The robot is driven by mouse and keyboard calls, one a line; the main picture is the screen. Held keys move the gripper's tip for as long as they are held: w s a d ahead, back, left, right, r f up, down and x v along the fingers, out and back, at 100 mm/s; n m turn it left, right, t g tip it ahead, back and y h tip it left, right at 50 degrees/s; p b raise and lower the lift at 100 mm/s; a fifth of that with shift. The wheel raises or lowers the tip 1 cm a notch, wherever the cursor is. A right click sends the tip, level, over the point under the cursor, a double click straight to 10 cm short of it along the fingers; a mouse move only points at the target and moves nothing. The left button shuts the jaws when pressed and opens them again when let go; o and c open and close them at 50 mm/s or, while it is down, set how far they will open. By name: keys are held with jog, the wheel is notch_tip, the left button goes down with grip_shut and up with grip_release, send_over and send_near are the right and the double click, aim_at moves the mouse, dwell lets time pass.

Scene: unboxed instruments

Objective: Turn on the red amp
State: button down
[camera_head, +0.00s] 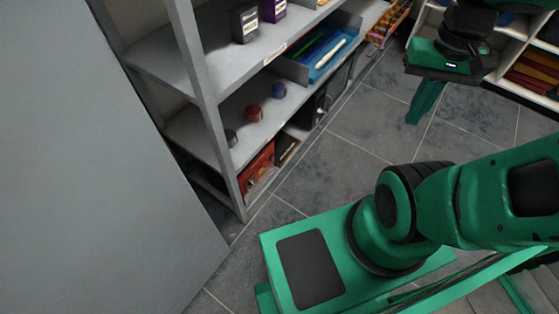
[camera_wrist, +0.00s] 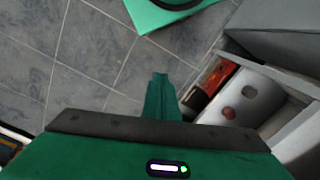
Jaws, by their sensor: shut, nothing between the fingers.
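The red amp (camera_head: 257,166) sits on the lowest level of the grey shelf unit in the head view, partly hidden by the shelf above and the front upright. It also shows in the wrist view (camera_wrist: 214,80) at right, partly covered by the shelf board. I cannot make out its switch or knobs clearly. My gripper (camera_head: 411,120) hangs over the open floor, pointing down, well to the right of the amp and apart from it. In the wrist view the fingers (camera_wrist: 159,77) are together and hold nothing.
The middle shelf holds a red round item (camera_head: 254,113), a blue one (camera_head: 279,90) and a dark one (camera_head: 231,138). Above are small boxes (camera_head: 244,23) and a blue tray (camera_head: 330,47). A grey panel (camera_head: 80,170) fills the left. Tiled floor (camera_head: 350,140) beside the shelves is clear.

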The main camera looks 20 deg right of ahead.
aim_at(272, 158)
jog(key=w+f+n+t+y, duration=0.2)
jog(key=w+f, duration=2)
jog(key=w, duration=0.3)
jog(key=w+a+f+m+t+y, duration=0.1)
jog(key=a+f+m, duration=0.1)
jog(key=f, duration=0.9)
jog(key=w+a+f+m+t+y, duration=0.1)
jog(key=a+f, duration=0.4)
jog(key=f, duration=0.7)
jog(key=w+a+f+m+t+y, duration=0.1)
jog(key=w+a+f+m+t, duration=0.1)
jog(key=f, duration=0.9)
jog(key=shift+w+a+f+m+t, duration=0.2)
jog(key=shift+a+f+m+t, duration=0.35)
jog(key=shift+a, duration=0.55)
jog(key=shift+r, duration=0.1)
jog(key=w+a+r+x, duration=0.1)
jog(key=r+x, duration=0.1)
jog(key=x, duration=1.1)
jog(key=shift+w, duration=0.3)
